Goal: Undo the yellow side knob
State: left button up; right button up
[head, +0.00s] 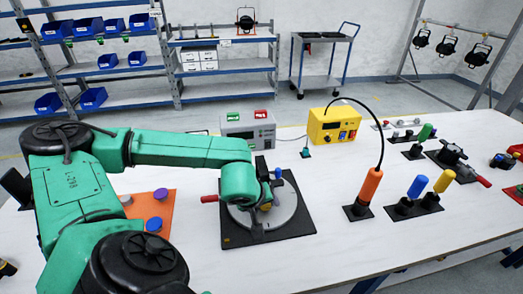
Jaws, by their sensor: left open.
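A round grey par can part (287,206) lies on a black square mat (303,229) in the middle of the white table. A small yellow knob (266,206) shows at it, partly covered by my arm and gripper. A blue knob (278,173) shows at its far side, and a red handle (209,199) sticks out on the left. My left gripper (266,197) points down over the grey part, close to the yellow knob. It is open; its fingertips are mostly hidden, and I cannot tell whether they touch the knob. My right gripper is not in view.
An orange board (166,190) with purple knobs lies left. A grey box (250,129) and a yellow power unit (334,126) stand behind. An orange-handled tool (370,188) with a cable and blue and yellow handled tools (444,181) stand right. The front table is clear.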

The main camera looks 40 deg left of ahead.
pick_arm(q)
jog(key=b+v, duration=0.5)
jog(key=v, duration=0.9)
jog(key=shift+r, duration=0.3)
